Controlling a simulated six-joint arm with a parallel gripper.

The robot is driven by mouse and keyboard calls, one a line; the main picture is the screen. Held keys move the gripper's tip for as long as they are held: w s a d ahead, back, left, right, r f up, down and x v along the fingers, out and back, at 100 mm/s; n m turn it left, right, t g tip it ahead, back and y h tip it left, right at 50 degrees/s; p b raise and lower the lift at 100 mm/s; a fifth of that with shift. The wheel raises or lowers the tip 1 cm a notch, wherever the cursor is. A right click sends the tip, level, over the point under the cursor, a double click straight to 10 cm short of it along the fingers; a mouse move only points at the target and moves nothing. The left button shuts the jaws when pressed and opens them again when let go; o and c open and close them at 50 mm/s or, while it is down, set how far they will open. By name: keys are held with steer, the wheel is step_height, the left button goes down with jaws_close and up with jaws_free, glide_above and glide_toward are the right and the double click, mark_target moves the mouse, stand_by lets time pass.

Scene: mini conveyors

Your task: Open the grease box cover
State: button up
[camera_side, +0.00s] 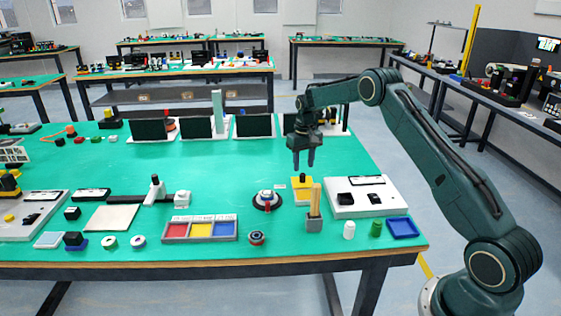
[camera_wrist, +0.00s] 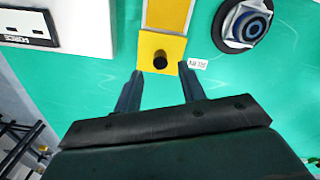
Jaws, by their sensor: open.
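The grease box (camera_side: 302,190) is a small yellow block on the green table in the side view, with a dark knob on top. In the wrist view its yellow cover (camera_wrist: 148,44) shows from above as a square with a round black knob (camera_wrist: 160,60). The cover appears to lie flat. My gripper (camera_side: 303,160) points down above the box, apart from it. In the wrist view my gripper (camera_wrist: 160,74) has its two fingers spread, one toward each side of the knob, with nothing between them.
A wooden-handled tool in a grey holder (camera_side: 314,224) stands close in front of the box. A white unit (camera_side: 366,204) sits to its right, and a round blue-topped part (camera_side: 266,200) to its left. Open green table lies behind.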

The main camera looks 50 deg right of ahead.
mark_target(303, 175)
step_height(303, 175, up, 9)
steer(key=shift+r, duration=0.2)
steer(key=shift+a+r, duration=0.1)
stand_by(0.5)
steer(key=s+a+r+n+t, duration=0.2)
steer(key=s+a+r+t, duration=0.1)
steer(key=s+a+r, duration=1.4)
steer(key=s+a+f+n+t, duration=0.1)
steer(key=s+a, duration=0.2)
steer(key=s, duration=0.7)
steer(key=s+a+f+n+t, duration=0.1)
steer(key=s+a, duration=0.3)
steer(key=s, duration=0.7)
steer(key=shift+s+f+n+t, duration=0.15)
steer(key=shift+f+n+t, duration=0.15)
steer(key=shift+f, duration=0.35)
